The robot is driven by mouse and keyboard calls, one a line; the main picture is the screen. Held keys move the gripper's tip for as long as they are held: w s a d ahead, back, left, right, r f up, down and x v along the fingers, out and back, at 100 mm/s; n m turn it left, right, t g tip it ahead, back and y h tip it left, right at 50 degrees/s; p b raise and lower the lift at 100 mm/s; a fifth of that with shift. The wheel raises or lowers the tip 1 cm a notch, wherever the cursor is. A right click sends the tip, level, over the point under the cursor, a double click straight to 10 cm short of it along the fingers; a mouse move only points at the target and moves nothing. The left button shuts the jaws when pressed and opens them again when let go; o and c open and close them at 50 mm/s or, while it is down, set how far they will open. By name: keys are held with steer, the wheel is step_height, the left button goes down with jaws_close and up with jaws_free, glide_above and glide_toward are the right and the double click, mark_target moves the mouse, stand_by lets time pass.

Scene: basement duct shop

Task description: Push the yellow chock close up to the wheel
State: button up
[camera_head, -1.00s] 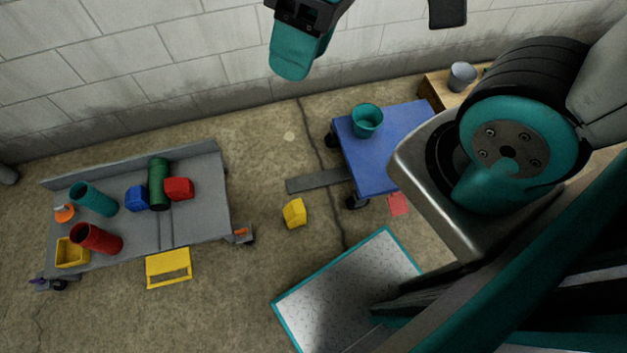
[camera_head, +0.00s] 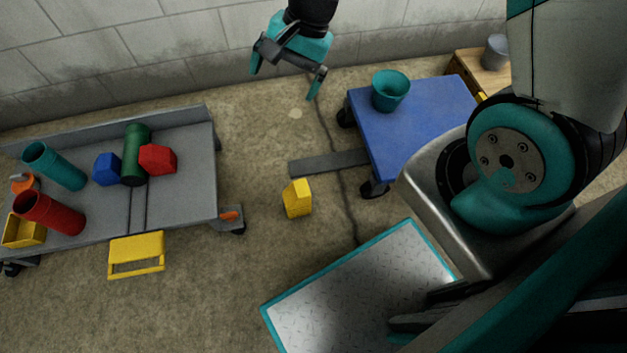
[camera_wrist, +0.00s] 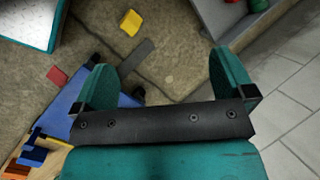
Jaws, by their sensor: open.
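The yellow chock (camera_head: 297,198) stands on the concrete floor, left of the blue cart (camera_head: 425,130). The cart's near-left wheel (camera_head: 374,188) is to its right, with a clear gap between them. Another dark wheel (camera_head: 346,114) is at the cart's far-left corner. My gripper (camera_head: 286,76) is open and empty, high in the head view near the wall, apart from the chock. In the wrist view, the chock (camera_wrist: 131,22) lies beyond the open fingers (camera_wrist: 160,62), near the top. The blue cart also shows there, partly hidden by my gripper.
The grey trolley (camera_head: 180,205), loaded with coloured items, stands left, with a yellow step (camera_head: 136,255) in front. A teal-edged plate (camera_head: 365,290) lies below the chock. The floor left of the chock is open.

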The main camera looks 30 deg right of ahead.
steer(key=w+d+f+m+b, duration=0.1)
steer(key=d+f+m+b, duration=0.3)
steer(key=f, duration=0.8)
steer(key=w+f+m+b, duration=0.1)
steer(key=f+m+b, duration=0.35)
steer(key=f, duration=0.75)
steer(key=m+b, duration=0.3)
steer(key=b, duration=0.4)
glide_toward(297, 189)
steer(key=v, duration=0.5)
steer(key=shift+s+a+r, duration=0.15)
steer(key=shift+s+a, duration=0.05)
steer(key=shift+s, duration=0.05)
steer(key=shift+h, duration=0.3)
steer(key=b+x, duration=0.4)
steer(key=x, duration=0.4)
steer(key=b+x, duration=0.5)
steer(key=x, duration=0.4)
steer(key=shift+w+a, duration=0.25)
